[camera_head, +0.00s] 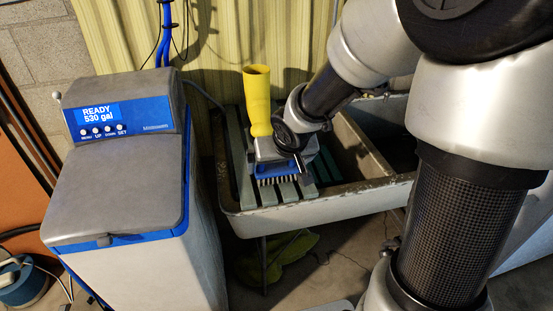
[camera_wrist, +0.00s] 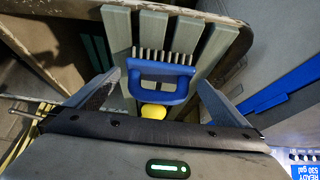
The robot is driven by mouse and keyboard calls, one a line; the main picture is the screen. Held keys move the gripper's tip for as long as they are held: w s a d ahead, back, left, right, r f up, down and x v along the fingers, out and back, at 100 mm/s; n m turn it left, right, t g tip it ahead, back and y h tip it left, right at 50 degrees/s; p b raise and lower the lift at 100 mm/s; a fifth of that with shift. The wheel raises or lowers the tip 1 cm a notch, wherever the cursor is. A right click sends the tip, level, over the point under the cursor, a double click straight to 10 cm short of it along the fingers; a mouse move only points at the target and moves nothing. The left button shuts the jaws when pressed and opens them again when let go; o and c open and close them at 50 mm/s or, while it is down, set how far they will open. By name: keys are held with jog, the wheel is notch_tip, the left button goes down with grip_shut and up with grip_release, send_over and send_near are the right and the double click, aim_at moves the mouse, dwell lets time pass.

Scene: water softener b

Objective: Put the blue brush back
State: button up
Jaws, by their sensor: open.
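The blue brush (camera_wrist: 160,69) lies on the grey-green wooden slats over the sink, its pale bristles pointing away from my gripper in the wrist view. In the head view the brush (camera_head: 277,169) shows just below my gripper (camera_head: 284,158), which partly covers it. In the wrist view my gripper (camera_wrist: 160,82) is open, one finger on each side of the brush's handle, with visible gaps to both. I cannot tell how far the fingertips are above the slats. The slatted board (camera_head: 242,165) rests across the left part of the sink (camera_head: 310,206).
The water softener (camera_head: 120,190) stands left of the sink. A green cloth (camera_head: 280,257) lies below. The sink's right basin is partly hidden by my arm.

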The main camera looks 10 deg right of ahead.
jog(key=p+v, duration=0.5)
jog(key=v, duration=0.2)
jog(key=shift+r, duration=0.15)
